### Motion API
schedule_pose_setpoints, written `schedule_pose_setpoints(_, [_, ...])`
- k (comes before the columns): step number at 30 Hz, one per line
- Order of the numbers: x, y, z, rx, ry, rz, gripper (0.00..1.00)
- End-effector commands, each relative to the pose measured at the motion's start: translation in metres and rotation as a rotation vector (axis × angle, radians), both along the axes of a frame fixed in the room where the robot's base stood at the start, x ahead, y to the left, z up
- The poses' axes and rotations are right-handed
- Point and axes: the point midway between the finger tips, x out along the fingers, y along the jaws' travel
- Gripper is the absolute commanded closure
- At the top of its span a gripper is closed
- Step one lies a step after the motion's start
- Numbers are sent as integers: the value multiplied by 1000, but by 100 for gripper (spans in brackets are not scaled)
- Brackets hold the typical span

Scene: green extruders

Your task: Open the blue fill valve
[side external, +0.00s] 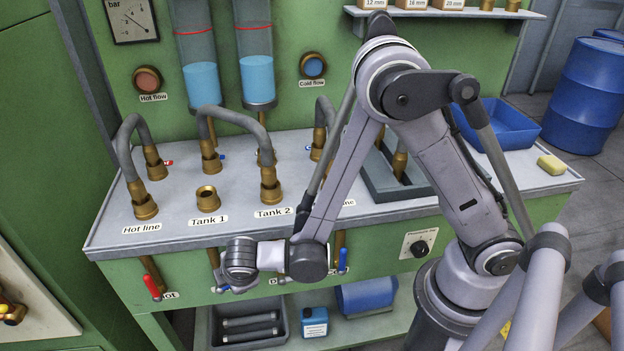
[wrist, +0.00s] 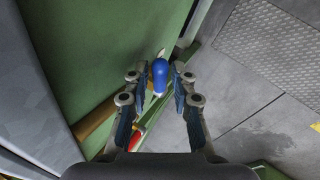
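In the wrist view a blue handle (wrist: 160,75) lies between the fingertips of my gripper (wrist: 162,82). The fingers are apart, with narrow gaps beside the handle; contact is not clear. In the side view my gripper (side external: 232,278) is in front of the bench's green front, below the Tank 1 and Tank 2 labels, and hides what is behind it. Another blue valve handle (side external: 343,260) hangs right of my gripper there. A red valve handle (side external: 152,287) hangs to the left. A red handle (wrist: 138,138) also shows near the left finger in the wrist view.
A grey bench top (side external: 180,226) with hoses and brass fittings is above my gripper. A brass pipe (wrist: 96,130) runs beside the left finger. Floor is open at right.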

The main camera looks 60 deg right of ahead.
Motion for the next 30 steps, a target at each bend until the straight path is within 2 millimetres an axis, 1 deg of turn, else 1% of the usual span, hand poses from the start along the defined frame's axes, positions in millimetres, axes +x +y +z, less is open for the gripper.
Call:
schedule_pose_setpoints(3, [0, 0, 0, 0, 0, 0, 75])
schedule_pose_setpoints(6, [0, 0, 0, 0, 0, 0, 100])
schedule_pose_setpoints(14, [0, 0, 1, -3, 2, 0, 100])
schedule_pose_setpoints(20, [2, 2, 3, -37, 36, 0, 100])
schedule_pose_setpoints(30, [10, 10, 12, -203, 202, 0, 100])
